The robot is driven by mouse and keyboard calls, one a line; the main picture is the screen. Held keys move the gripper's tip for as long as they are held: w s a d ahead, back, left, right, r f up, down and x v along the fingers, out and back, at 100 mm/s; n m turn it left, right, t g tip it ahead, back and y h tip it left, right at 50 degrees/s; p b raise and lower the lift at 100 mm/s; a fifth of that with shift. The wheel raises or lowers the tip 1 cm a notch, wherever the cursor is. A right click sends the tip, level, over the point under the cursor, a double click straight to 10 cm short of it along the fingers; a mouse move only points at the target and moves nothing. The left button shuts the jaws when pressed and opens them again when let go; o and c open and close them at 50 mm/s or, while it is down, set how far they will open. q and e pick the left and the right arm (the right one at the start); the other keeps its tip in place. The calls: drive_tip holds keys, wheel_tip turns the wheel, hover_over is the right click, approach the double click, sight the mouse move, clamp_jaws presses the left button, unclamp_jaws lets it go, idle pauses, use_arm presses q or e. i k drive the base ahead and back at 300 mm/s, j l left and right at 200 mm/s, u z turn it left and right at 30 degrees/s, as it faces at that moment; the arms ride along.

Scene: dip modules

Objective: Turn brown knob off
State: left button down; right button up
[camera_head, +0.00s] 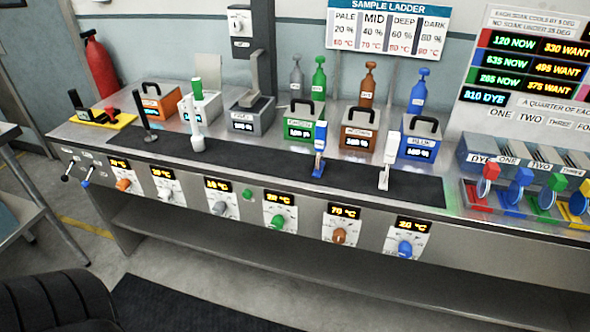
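The brown knob (340,236) sits on a white dial plate on the front face of the steel bench, right of centre. The display above it (344,211) is lit and appears to read about 70 °C. The knob's pointer is too small to read. Above it on the bench stands the brown module (361,137) with a black handle and a lit display that appears to read 100 %. Neither of my grippers is in view, and nothing covers the knob.
A green knob (277,222) is left of the brown one and a blue knob (405,248) is right. An orange knob (123,184) is far left. Upright blue-white (320,165) and white (385,178) items stand on the dark strip.

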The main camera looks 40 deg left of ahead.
sight(338, 237)
drive_tip(key=k+l+u, duration=0.15)
drive_tip(key=u, duration=0.25)
drive_tip(key=k+u, duration=0.6)
drive_tip(key=u, duration=0.15)
